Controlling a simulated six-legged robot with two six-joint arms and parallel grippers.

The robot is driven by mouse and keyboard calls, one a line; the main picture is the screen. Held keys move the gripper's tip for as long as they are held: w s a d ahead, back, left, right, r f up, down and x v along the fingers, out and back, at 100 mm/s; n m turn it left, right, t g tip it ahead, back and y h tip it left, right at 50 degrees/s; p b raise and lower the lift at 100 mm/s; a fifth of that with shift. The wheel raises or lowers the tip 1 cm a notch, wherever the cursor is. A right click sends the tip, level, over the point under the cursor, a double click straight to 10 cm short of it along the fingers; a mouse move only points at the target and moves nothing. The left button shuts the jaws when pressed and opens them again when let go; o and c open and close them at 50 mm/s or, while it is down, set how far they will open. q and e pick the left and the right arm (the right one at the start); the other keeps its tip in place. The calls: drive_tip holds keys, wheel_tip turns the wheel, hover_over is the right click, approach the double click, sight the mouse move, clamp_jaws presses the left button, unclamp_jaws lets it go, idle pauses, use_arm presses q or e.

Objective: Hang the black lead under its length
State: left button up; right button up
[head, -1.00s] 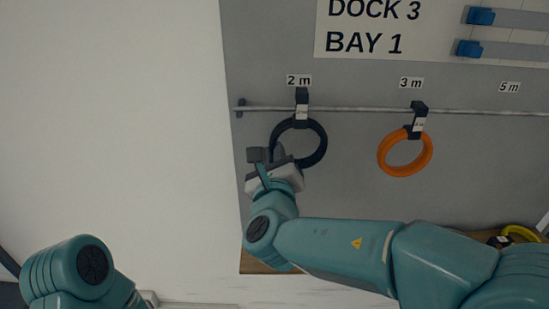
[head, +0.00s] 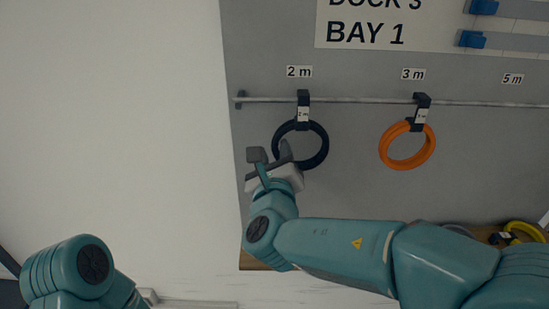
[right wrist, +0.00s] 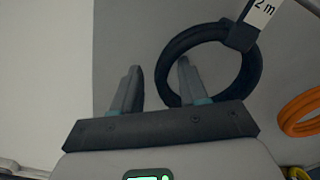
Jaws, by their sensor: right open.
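The black lead (head: 322,150) is a coil hanging by its black hook tag (head: 303,112) from the rail, under the "2 m" label (head: 299,72). It also shows in the right wrist view (right wrist: 253,75), its tag marked "2 m". My right gripper (head: 270,153) is open and empty at the coil's lower left. In the right wrist view its fingers (right wrist: 158,82) stand apart, the right one overlapping the coil's lower left edge; I cannot tell whether it touches. My left arm shows at the lower left of the head view, its gripper out of view.
An orange coil (head: 408,163) hangs under the "3 m" label (head: 413,74). The rail (head: 365,100) is bare under "5 m" (head: 512,79). A yellow coil (head: 525,232) lies on the wooden shelf (head: 262,262) at lower right. Blue clips (head: 473,40) sit above the rail.

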drive_tip(key=s+b, duration=0.3)
drive_tip(key=s, duration=1.2)
drive_tip(key=d+f+m+g+h, duration=0.1)
drive_tip(key=d+f+m+g, duration=0.3)
drive_tip(key=f, duration=0.7)
drive_tip(key=d+f+m+g+h, duration=0.1)
drive_tip(key=d+f+m+g, duration=0.3)
drive_tip(key=f, duration=0.7)
drive_tip(key=s+d+f+m+g+y, duration=0.1)
drive_tip(key=s+f+m+g+y, duration=0.1)
drive_tip(key=s+f+m, duration=0.3)
drive_tip(key=s+d+f+m+g+y, duration=0.1)
drive_tip(key=s+f+m+g, duration=0.3)
drive_tip(key=f+m, duration=1)
drive_tip(key=s+d+f+m+g+y, duration=0.2)
drive_tip(key=s+f+m, duration=0.3)
drive_tip(key=m, duration=1.2)
wheel_tip(320, 180, down, 5)
drive_tip(key=shift+s+r+g+y, duration=0.1)
drive_tip(key=shift+s+g+y, duration=0.35)
drive_tip(key=shift+g, duration=0.35)
drive_tip(key=shift+d, duration=0.15)
